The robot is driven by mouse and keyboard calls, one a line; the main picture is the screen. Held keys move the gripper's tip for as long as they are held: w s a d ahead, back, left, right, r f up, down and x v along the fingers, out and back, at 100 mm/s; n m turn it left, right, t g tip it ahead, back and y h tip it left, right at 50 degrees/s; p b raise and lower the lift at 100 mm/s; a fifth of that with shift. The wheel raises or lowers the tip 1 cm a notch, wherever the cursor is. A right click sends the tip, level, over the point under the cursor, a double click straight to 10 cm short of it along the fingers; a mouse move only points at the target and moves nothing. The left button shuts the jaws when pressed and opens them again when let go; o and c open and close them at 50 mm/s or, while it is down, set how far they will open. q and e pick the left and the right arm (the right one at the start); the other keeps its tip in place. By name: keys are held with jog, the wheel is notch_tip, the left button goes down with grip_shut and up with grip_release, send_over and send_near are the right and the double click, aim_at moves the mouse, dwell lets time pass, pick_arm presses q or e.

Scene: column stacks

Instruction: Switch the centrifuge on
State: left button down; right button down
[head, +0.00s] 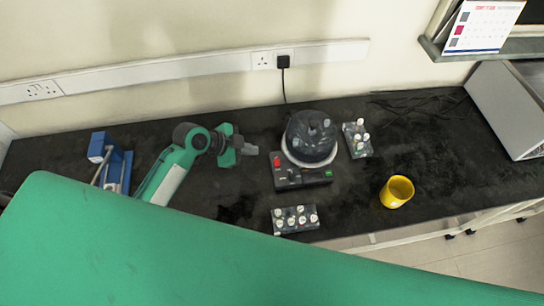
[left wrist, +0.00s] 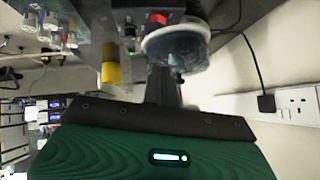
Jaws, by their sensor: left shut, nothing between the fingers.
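The centrifuge (head: 311,138) stands on the black bench, with a dark domed lid, a pale ring and a dark control base (head: 305,183). A red switch (head: 277,162) sits at the base's left end, and a small green panel (head: 328,173) at its right. My left gripper (head: 250,150) is shut and empty, just left of the centrifuge and apart from the red switch. In the left wrist view my shut fingers (left wrist: 164,84) point at the centrifuge (left wrist: 178,50), with the red switch (left wrist: 158,18) above. I cannot tell the switch's position. My right gripper is not in view.
A rack of vials (head: 296,219) lies in front of the centrifuge, and another (head: 357,139) on its right. A yellow cup (head: 397,191) stands further right. A blue device (head: 110,165) is at left. A black plug (head: 283,62) with cable is in the wall socket behind.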

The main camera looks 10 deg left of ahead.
pick_arm(q)
jog(key=p, duration=0.3)
send_over(277, 163)
jog(key=s+a, duration=0.1)
notch_tip(277, 163, down, 6)
jog(key=shift+a+f, duration=0.1)
jog(key=shift+a, duration=0.05)
jog(key=f, duration=0.1)
jog(key=f+p, duration=0.1)
jog(key=shift+w+a+f, duration=0.1)
jog(key=shift+w+f, duration=0.2)
jog(key=shift+f, duration=0.1)
jog(key=shift+w+a+f+p, duration=0.1)
jog(key=shift+f+p, duration=0.3)
jog(key=shift+f, duration=0.3)
